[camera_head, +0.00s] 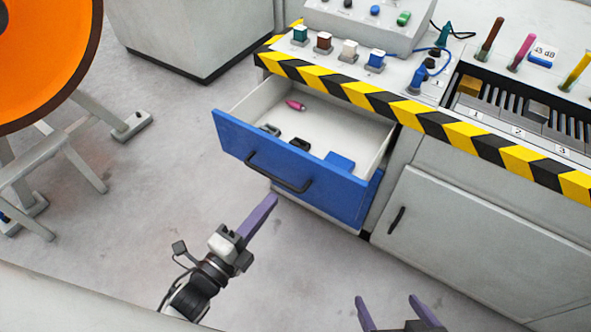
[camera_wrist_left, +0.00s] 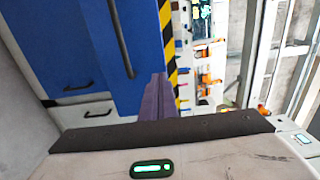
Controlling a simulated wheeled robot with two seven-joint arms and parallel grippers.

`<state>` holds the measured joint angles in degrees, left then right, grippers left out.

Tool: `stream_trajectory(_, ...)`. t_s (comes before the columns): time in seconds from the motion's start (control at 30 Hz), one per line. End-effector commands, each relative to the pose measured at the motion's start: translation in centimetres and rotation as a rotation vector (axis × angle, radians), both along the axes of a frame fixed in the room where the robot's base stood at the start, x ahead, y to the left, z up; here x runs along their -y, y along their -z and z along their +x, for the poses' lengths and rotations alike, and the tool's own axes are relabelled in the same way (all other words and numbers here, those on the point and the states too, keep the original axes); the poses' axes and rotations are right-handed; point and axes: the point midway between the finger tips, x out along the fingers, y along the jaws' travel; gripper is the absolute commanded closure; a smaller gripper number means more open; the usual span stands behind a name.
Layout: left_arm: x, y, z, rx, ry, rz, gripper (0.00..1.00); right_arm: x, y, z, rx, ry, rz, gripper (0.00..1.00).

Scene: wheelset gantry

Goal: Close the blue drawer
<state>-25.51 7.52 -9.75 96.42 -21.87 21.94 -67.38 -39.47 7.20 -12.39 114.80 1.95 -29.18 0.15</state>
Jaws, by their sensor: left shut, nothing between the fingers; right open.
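The blue drawer (camera_head: 295,172) is pulled out of the grey cabinet under the striped worktop edge. Its front has a dark bar handle (camera_head: 279,172). Inside lie a pink item, dark items and a blue item. My left gripper (camera_head: 272,200) is shut and empty, in front of the drawer and below its handle in the head view; I cannot tell whether it touches the front. In the left wrist view the shut purple fingers (camera_wrist_left: 158,96) appear beside the blue front (camera_wrist_left: 135,60) and its handle (camera_wrist_left: 121,40). My right gripper (camera_head: 392,304) is open and empty at the bottom edge.
The worktop with its yellow-black striped edge (camera_head: 430,122) carries several coloured buttons, a control box (camera_head: 365,25) and a slotted rack with coloured tools. A closed cabinet door (camera_head: 470,240) is right of the drawer. An orange wheel (camera_head: 40,60) on a grey stand is at left. Floor between is clear.

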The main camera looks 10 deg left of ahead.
Motion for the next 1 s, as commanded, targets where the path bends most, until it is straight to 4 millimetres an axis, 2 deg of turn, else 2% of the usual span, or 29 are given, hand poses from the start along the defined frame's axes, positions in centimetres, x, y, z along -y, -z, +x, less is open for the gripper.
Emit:
stream_trajectory(0.3, 2.4, 0.0, 6.6, 0.0, -0.001, -0.005, 1.0, 0.0, 0.1, 0.4, 0.006, 0.0, -0.001, 0.12)
stream_trajectory(0.5, 3.5, 0.0, 9.5, -0.003, -0.001, -0.004, 1.0, 0.0, 0.4, 0.3, 0.004, 0.0, -0.001, 0.12)
stream_trajectory(0.7, 3.9, 0.1, 10.7, -0.004, -0.001, -0.005, 1.0, 0.0, 0.5, 0.2, 0.001, -0.001, 0.0, 0.12)
stream_trajectory(1.0, 3.9, 0.1, 10.8, -0.005, -0.001, -0.005, 1.0, 0.0, 0.6, 0.0, -0.003, -0.001, -0.001, 0.12)
